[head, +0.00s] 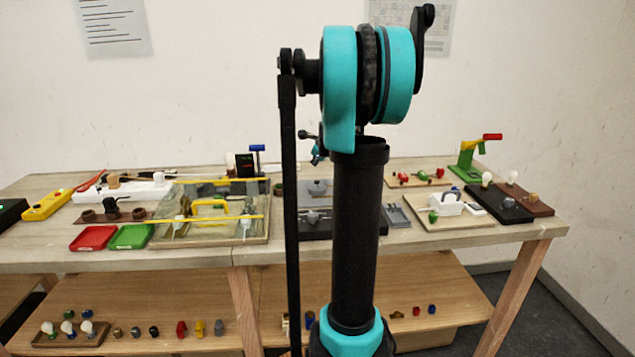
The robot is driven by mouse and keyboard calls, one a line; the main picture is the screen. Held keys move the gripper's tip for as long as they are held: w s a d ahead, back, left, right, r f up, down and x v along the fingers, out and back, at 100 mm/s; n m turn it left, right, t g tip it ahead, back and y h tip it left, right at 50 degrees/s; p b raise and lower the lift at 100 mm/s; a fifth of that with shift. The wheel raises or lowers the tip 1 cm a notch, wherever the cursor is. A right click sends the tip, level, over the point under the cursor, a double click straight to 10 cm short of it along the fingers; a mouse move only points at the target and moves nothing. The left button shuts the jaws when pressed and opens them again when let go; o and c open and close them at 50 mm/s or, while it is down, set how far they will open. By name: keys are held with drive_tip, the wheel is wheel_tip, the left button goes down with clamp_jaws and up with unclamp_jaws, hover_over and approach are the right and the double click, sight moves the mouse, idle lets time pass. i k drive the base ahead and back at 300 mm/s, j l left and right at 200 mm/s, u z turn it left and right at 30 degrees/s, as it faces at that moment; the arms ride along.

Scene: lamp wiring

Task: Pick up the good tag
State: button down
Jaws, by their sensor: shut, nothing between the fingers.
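I cannot pick out the good tag for certain, as no label is readable at this size. A green flat tray-like piece (131,237) lies at the table's front edge on the left. A red one (93,238) lies beside it on its left. Small pale marks show on their front edges. My arm stands upright across the middle of the head view and hides part of the table. A small teal and black part shows behind it above the table, but no gripper fingers can be made out.
The wooden table (400,248) holds a clear-covered board with yellow bars (210,213), a yellow tool (47,205), a green stand with a red handle (475,157), and a dark board with a bulb (498,201). The lower shelf (140,290) carries several small coloured parts.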

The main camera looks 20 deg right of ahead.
sight(422, 176)
drive_tip(key=z, duration=1.35)
